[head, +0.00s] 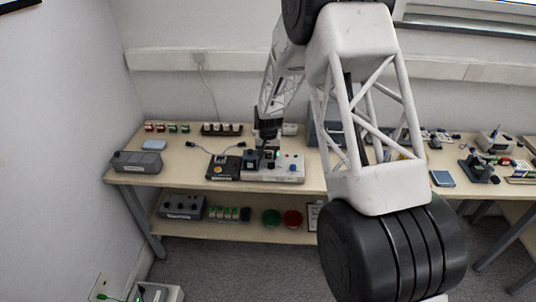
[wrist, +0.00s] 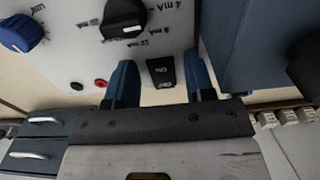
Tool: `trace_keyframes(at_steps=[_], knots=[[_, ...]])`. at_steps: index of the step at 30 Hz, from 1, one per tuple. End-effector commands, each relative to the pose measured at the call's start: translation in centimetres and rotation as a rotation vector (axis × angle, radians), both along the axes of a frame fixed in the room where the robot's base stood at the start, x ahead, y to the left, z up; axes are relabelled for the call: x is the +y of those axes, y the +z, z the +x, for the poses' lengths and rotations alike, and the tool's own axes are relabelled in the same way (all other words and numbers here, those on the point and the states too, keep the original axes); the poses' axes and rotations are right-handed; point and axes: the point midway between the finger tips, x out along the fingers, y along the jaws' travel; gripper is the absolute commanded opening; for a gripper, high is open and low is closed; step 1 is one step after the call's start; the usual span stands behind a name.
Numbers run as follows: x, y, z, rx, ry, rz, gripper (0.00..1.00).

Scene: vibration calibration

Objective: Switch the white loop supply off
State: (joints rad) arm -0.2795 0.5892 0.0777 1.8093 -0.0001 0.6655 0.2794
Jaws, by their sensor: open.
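The white loop supply (head: 287,176) is a white box on the bench in the head view, and its white panel (wrist: 75,45) fills the upper left of the wrist view. The panel carries a black rocker switch (wrist: 161,70) with white lettering, a black knob (wrist: 123,18) marked in mA, and a blue knob (wrist: 21,33). I cannot tell which side of the switch is pressed. My gripper (wrist: 160,76) is open and empty, with one blue finger on each side of the switch. Contact with the panel cannot be told. In the head view my gripper (head: 267,148) is over the supply.
A black device (head: 223,168) stands close left of the supply. In the wrist view a blue box (wrist: 245,45) is close on the right and blue drawers (wrist: 40,145) are lower left. A grey box (head: 137,162) sits at the bench's left end. A lower shelf (head: 245,233) holds more items.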

Motion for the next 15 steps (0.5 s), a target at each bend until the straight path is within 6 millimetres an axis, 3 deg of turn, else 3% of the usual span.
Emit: trace_keyframes(at_steps=[5,12,15], knots=[[0.0,0.02,0.0,0.0,0.0,0.0,0.47],[0.0,0.03,0.0,0.0,0.0,0.0,0.11],[0.0,0.03,0.0,0.0,0.0,0.0,0.0]])
